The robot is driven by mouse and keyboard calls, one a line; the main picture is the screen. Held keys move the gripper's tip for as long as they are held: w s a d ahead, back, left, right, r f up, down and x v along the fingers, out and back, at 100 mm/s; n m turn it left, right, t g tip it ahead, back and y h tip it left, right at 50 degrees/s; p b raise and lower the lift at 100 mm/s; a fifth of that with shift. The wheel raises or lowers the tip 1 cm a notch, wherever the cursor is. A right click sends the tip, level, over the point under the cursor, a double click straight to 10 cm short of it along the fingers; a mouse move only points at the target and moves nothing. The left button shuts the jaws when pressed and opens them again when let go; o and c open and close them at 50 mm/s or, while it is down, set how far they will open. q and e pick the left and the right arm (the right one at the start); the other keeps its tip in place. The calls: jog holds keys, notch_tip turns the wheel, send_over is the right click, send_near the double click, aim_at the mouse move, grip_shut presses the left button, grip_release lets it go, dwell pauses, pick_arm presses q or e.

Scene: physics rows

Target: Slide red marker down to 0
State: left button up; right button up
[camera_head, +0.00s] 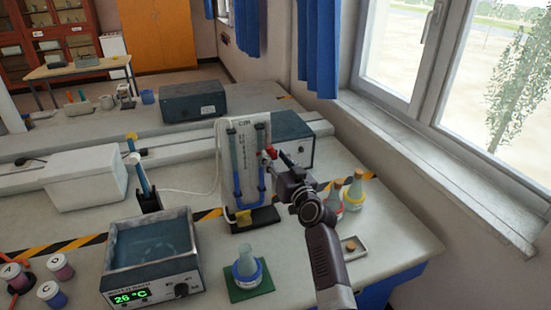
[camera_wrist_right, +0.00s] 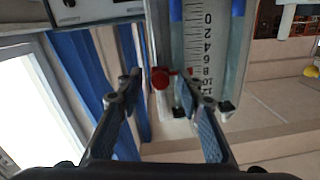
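The red marker (camera_head: 270,153) sits at the right edge of the white scale board (camera_head: 226,150) of a U-tube with blue liquid in the head view. In the right wrist view, where the scale digits appear upside down, the red marker (camera_wrist_right: 160,77) is about level with the 8; the 0 is nearer the picture's top. My right gripper (camera_head: 278,160) is at the marker. In the wrist view its fingertips (camera_wrist_right: 157,84) stand apart on either side of the marker, with a visible gap on the left. My left gripper is not in view.
A water bath (camera_head: 120,280) with a 26 °C display and a flask (camera_head: 247,266) on a green mat stand in front. Stoppered flasks (camera_head: 354,193) stand close to my right arm. A grey box (camera_head: 291,135) is behind the board. The window wall bounds the right.

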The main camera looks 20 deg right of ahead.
grip_shut()
jog(key=shift+f, duration=0.1)
notch_tip(320, 180, down, 7)
jog(key=b, duration=0.6)
jog(key=shift+s+f, duration=0.1)
grip_release()
